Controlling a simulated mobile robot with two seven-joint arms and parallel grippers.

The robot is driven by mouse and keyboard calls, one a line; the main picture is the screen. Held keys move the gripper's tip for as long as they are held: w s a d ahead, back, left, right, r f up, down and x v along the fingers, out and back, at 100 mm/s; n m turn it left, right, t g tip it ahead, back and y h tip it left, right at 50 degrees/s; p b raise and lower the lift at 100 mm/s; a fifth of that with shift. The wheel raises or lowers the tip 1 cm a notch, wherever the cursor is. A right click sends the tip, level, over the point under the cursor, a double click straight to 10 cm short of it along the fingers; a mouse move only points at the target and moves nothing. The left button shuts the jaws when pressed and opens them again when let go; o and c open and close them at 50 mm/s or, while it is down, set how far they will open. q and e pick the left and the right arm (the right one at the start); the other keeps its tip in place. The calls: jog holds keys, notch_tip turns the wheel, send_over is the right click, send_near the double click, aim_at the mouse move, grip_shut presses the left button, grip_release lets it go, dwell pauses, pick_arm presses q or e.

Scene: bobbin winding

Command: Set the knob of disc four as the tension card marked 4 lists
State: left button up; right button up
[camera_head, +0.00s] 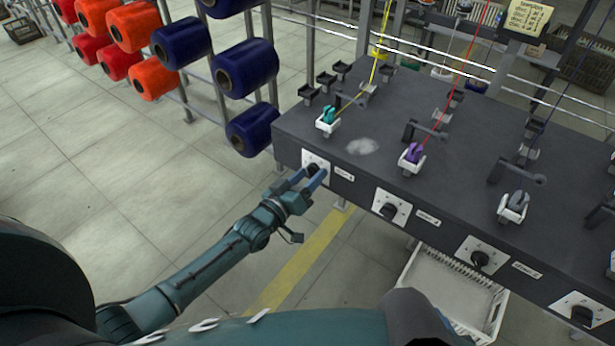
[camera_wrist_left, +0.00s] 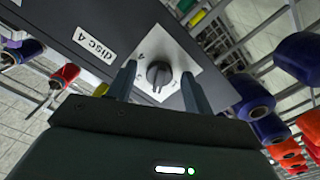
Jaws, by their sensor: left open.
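The knob of disc four (camera_wrist_left: 159,76) is a dark round knob on a white dial plate (camera_wrist_left: 172,48). A label reading DISC 4 (camera_wrist_left: 95,44) is beside it in the left wrist view. My left gripper (camera_wrist_left: 158,82) is open, with one finger on each side of the knob; I cannot tell if they touch it. In the head view my left gripper (camera_head: 314,177) is at the leftmost dial plate (camera_head: 313,157) and partly hides it. A yellow card (camera_head: 527,16) stands at the top right; its writing is too small to read. My right gripper is not in view.
The dark machine bench (camera_head: 390,130) carries small white holders with coloured parts and threads. More knobs (camera_head: 388,211) line its front face to the right. Blue (camera_head: 245,66) and orange spools (camera_head: 155,78) hang on racks at left. A white crate (camera_head: 452,290) is below the bench.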

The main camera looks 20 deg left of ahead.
pick_arm(q)
jog(key=c, duration=0.9)
jog(key=shift+c, duration=0.2)
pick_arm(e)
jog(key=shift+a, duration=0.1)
